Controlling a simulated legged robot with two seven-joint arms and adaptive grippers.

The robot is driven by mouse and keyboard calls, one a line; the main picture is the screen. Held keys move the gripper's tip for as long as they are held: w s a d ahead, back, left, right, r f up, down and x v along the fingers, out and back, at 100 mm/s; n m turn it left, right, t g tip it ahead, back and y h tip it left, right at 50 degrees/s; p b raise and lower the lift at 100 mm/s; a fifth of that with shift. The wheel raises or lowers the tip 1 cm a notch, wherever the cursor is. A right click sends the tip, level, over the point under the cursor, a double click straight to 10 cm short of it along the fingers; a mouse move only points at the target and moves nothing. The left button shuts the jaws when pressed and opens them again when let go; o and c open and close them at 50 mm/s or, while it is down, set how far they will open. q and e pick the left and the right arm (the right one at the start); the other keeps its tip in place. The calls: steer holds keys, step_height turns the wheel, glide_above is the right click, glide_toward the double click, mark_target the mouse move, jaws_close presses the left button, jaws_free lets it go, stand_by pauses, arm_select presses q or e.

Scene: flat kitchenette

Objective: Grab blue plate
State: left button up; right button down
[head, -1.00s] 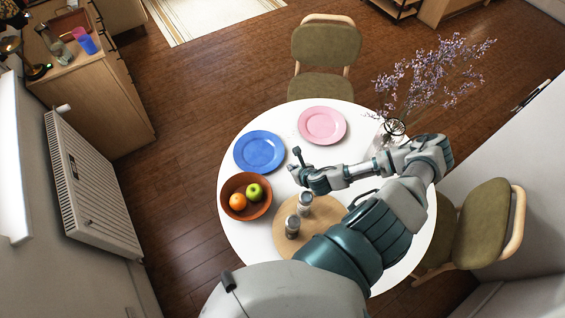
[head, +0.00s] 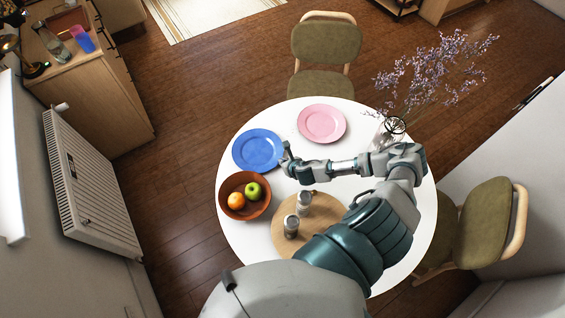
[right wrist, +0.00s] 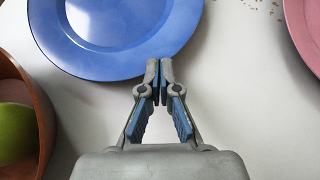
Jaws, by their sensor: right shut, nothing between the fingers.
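The blue plate (head: 257,150) lies flat on the round white table, at its left back side in the head view. It also shows large at the top left of the right wrist view (right wrist: 112,35). My right gripper (head: 286,150) is at the plate's right edge in the head view. In the right wrist view its fingertips (right wrist: 159,68) are together and empty, overlapping the plate's near rim. I cannot tell whether they touch it. My left gripper is not in view.
A pink plate (head: 322,123) lies to the right of the blue one. A brown bowl (head: 236,206) with an orange and a green apple sits in front of it. Two shakers stand on a round wooden board (head: 322,213). A vase of purple flowers (head: 391,130) stands at the right.

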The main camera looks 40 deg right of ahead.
mark_target(268, 144)
steer(key=w, duration=0.1)
steer(key=w+p, duration=0.1)
steer(key=w, duration=0.1)
steer(key=w+d+p, duration=0.1)
steer(key=w, duration=0.1)
steer(key=shift+r, duration=0.25)
steer(key=w, duration=0.4)
steer(key=shift+w+a+f+p, duration=0.1)
steer(key=shift+a+f+p, duration=0.1)
steer(key=shift+p, duration=0.2)
steer(key=shift+d, duration=0.1)
steer(key=shift+d+f, duration=0.1)
steer(key=shift+d, duration=0.1)
steer(key=shift+a, duration=0.3)
steer(key=shift+d, duration=0.2)
